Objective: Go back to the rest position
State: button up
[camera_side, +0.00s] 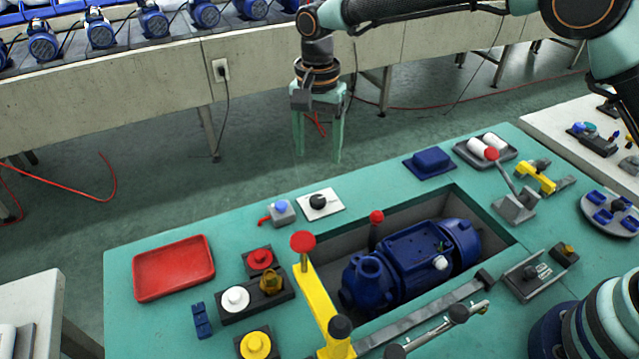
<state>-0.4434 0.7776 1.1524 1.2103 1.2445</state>
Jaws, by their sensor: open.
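My gripper (319,140) hangs from my arm at the upper middle of the view, pointing down. Its two pale green fingers are apart with nothing between them. In the picture it is above the far edge of the green worktable (200,233), clear of everything on it. A blue pump (408,262) lies in the recess in the middle of the table, well below and to the right of my gripper.
A yellow lever (318,300) with a red knob stands left of the pump. A red tray (173,268) lies at the left. A blue block (432,160) and a grey lever (515,205) are at the back right. A conveyor (120,85) with blue motors runs behind.

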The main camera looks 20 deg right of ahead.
jog(key=s+d+r+n+t, duration=0.35)
jog(key=s+d+r, duration=0.25)
jog(key=d+r, duration=0.65)
jog(key=s+d+n+t, duration=0.2)
jog(key=s+d+n, duration=0.3)
jog(key=s+d, duration=0.5)
jog(key=s+f, duration=0.1)
jog(key=s, duration=0.2)
jog(key=shift+s+n, duration=0.15)
jog(key=shift+n, duration=0.2)
